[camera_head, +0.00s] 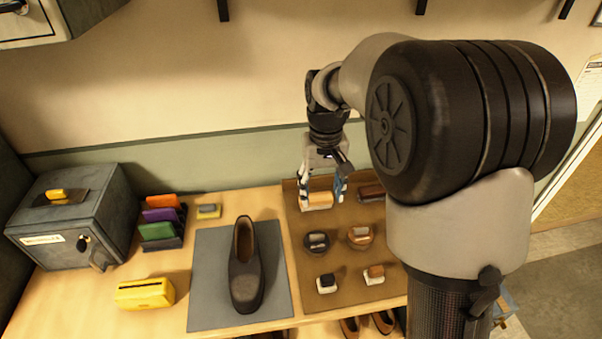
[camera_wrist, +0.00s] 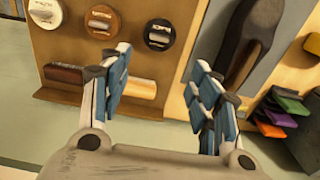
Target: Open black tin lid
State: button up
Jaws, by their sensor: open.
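The black tin (camera_head: 316,241) is a small round tin with a pale mark across its top. It lies on the brown mat (camera_head: 292,215), at the mat's left side near the shoe. It also shows at the top of the wrist view (camera_wrist: 159,34), where its top looks covered. My gripper (camera_head: 321,190) is open and empty. It points down over the back of the mat, at the tan-backed brush (camera_head: 318,201), behind the black tin and apart from it. In the wrist view the tin lies beyond the open fingertips (camera_wrist: 161,58).
A brown tin (camera_head: 360,237) sits right of the black one; a third tin (camera_wrist: 41,12) shows in the wrist view. Small brushes (camera_head: 327,284) lie in front. A dark shoe (camera_head: 245,275) stands on a grey mat (camera_head: 208,290) to the left. My arm hides the bench's right side.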

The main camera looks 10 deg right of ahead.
aim_at(317, 235)
jog(key=f+b, duration=0.1)
jog(key=f, duration=0.5)
jog(key=f+b, duration=0.2)
jog(key=f, duration=0.4)
jog(key=w+f+b, duration=0.1)
jog(key=f, duration=0.5)
jog(key=shift+f+b, duration=0.2)
jog(key=shift+b, duration=0.2)
grip_shut()
